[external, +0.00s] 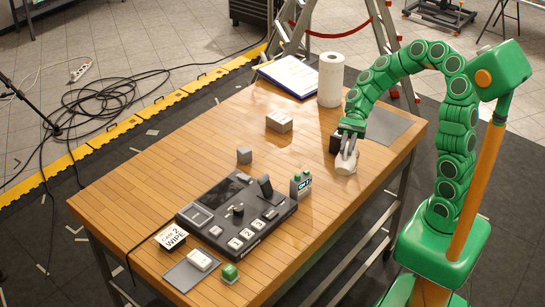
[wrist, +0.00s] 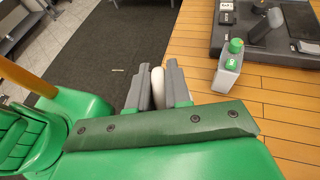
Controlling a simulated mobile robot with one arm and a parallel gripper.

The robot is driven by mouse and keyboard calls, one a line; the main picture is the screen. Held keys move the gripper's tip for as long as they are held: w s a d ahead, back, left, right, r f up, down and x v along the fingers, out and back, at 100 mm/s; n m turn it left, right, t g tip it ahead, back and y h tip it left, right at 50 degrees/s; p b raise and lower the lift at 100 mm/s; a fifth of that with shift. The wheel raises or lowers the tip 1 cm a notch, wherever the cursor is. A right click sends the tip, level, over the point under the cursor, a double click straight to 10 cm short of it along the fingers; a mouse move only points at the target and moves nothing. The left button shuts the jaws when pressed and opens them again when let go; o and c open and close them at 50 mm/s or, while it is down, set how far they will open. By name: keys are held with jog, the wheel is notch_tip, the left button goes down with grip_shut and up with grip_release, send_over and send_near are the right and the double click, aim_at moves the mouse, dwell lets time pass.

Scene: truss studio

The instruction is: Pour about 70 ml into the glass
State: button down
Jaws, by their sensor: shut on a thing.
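My gripper (external: 347,150) is over the right part of the wooden table, in front of the paper roll. Its grey fingers are shut on a white rounded thing (external: 345,163), which shows below the fingertips. In the wrist view my gripper (wrist: 158,90) has the same white thing (wrist: 157,80) between its two fingers, and only a narrow strip of it shows. I cannot tell whether it is a pouring vessel, what is in it, or whether it touches the table. I cannot make out a glass in either view.
A grey box (external: 279,122), a small grey cube (external: 244,155), a black control panel (external: 235,215) and a grey device with green top (external: 301,184) lie to the left. A grey mat (external: 390,127) lies right.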

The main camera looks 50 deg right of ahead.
aim_at(346, 153)
jog(key=shift+s+a+f+t+h, duration=0.2)
jog(key=shift+a+f+h, duration=0.2)
jog(key=shift+h, duration=0.2)
jog(key=shift+s+a+f+t+h, duration=0.1)
jog(key=shift+a+f+t+h, duration=0.1)
jog(key=shift+a+f+h, duration=0.3)
jog(key=shift+s+a+r+t+h, duration=0.1)
jog(key=shift+a+t+h, duration=0.1)
jog(key=shift+h, duration=0.35)
jog(key=shift+s+a+t+h, duration=0.1)
jog(key=shift+t+h, duration=0.1)
jog(key=shift+h, duration=0.35)
jog(key=shift+a+f+h, duration=0.3)
jog(key=shift+f+h, duration=0.1)
jog(key=shift+f, duration=0.05)
